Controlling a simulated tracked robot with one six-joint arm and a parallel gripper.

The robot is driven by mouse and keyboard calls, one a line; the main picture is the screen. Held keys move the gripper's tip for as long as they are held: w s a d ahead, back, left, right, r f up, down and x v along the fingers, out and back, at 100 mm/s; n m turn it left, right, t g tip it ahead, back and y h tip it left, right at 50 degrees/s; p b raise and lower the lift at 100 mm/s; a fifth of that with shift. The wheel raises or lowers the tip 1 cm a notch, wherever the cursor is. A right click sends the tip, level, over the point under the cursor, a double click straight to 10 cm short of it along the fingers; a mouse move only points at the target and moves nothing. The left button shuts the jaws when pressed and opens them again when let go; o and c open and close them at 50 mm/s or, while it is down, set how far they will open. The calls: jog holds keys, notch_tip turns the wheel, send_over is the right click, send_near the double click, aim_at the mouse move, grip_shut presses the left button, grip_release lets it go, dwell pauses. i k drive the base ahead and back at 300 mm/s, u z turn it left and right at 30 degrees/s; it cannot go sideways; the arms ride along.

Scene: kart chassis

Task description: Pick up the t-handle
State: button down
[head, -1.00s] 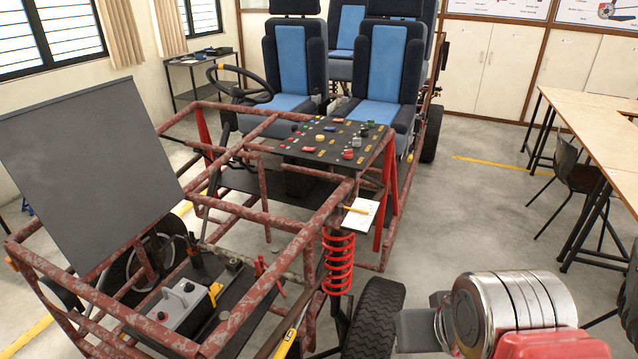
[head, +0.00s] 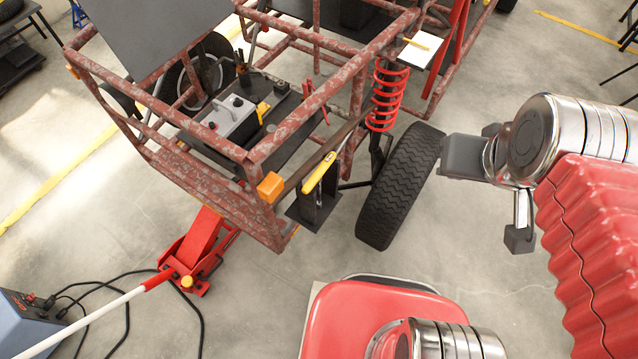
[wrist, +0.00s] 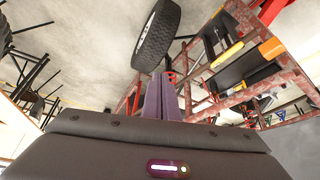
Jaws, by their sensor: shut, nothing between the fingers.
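I cannot pick out a t-handle for certain in either view. A yellow-handled tool (head: 320,172) lies along the front corner of the rusty red kart frame (head: 215,140), and it also shows in the wrist view (wrist: 228,54). Small red-handled tools (head: 310,100) stand by the black tray near the battery, too small to identify. My gripper (wrist: 163,85) is shut and empty in the wrist view, its fingers together, in front of the kart with clear air around the tips.
A tyre (head: 400,185) and red coil spring (head: 387,95) stand right of the frame. An orange block (head: 270,186) sits on the frame corner. A red floor jack (head: 200,250) with a long white handle is at lower left.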

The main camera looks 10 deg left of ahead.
aim_at(316, 177)
jog(key=u, duration=0.5)
jog(key=k, duration=1.3)
jog(key=u, duration=0.95)
jog(key=i, duration=1.85)
jog(key=z, duration=0.45)
